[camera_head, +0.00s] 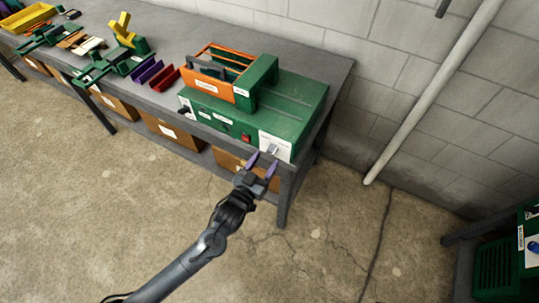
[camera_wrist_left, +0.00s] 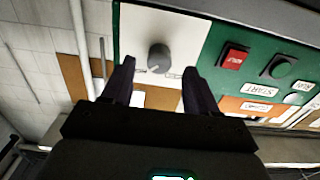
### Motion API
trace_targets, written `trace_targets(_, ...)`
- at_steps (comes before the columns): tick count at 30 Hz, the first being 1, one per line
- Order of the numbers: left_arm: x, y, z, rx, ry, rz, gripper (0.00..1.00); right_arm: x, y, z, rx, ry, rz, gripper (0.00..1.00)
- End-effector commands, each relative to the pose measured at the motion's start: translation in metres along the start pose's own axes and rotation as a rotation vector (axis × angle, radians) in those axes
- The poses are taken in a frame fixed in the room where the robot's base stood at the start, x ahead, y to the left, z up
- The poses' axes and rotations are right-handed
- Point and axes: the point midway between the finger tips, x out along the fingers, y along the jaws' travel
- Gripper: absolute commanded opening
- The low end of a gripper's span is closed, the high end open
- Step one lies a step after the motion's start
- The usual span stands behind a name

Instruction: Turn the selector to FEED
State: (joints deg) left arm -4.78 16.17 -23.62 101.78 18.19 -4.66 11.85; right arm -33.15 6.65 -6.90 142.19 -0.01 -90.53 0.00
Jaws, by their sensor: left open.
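The selector is a dark grey round knob (camera_wrist_left: 158,57) on a white plate at one end of the green machine (camera_head: 308,100). In the head view its white plate (camera_head: 275,145) is on the right of the machine's front face. Small labels beside the knob are too blurred to read. My left gripper (camera_head: 262,163) is open in front of this plate, with its purple fingers pointing at it. In the left wrist view the knob appears between the fingertips (camera_wrist_left: 158,68), and the fingers do not visibly close on it. My right gripper is not in view.
A red button (camera_wrist_left: 233,56) and a green button (camera_wrist_left: 281,67), with a START label, sit beside the plate. An orange and green tool carrier (camera_head: 228,75) rests on the machine. Cardboard boxes (camera_head: 175,133) fill the shelf below the bench (camera_head: 335,68). The floor in front is clear.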

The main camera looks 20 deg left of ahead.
Motion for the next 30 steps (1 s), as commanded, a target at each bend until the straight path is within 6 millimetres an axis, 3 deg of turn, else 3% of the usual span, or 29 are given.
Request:
trace_targets(3, 0.017, 0.000, 0.000, 0.000, 0.001, 0.000, 0.59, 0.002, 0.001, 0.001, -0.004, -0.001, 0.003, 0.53)
trace_targets(9, 0.033, 0.000, 0.000, -0.001, 0.000, 0.000, 0.59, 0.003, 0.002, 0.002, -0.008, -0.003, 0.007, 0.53)
trace_targets(20, 0.036, 0.000, 0.000, -0.001, -0.001, 0.000, 0.59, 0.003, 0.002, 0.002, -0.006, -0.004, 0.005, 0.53)
trace_targets(30, 0.036, 0.000, 0.000, -0.001, -0.001, 0.000, 0.10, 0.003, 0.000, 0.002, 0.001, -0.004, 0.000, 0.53)
